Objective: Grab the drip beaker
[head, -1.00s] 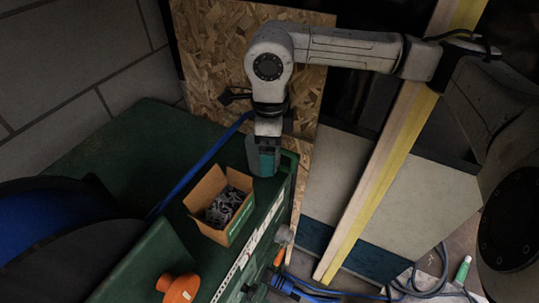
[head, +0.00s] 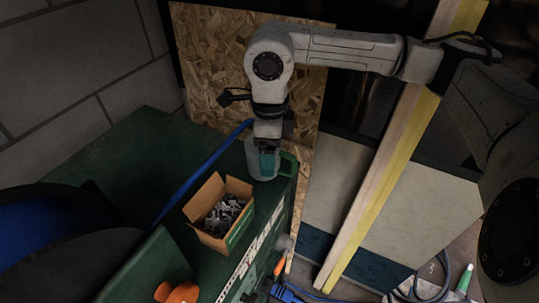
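A beaker (head: 254,162) with a pale grey wall and a green handle on its right stands on the dark green chest near its right edge in the head view. My gripper (head: 267,148) points down at the beaker, and its lower end covers part of the beaker's top and middle. A teal patch shows below the dark wrist, in front of or inside the beaker. The fingertips are hidden or too small to make out, so I cannot tell whether they touch the beaker or how far apart they are.
An open cardboard box (head: 219,211) of small grey parts stands close in front of the beaker. An orange object (head: 178,292) lies nearer. Chipboard (head: 222,65) and a yellow-edged plank (head: 383,165) stand behind.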

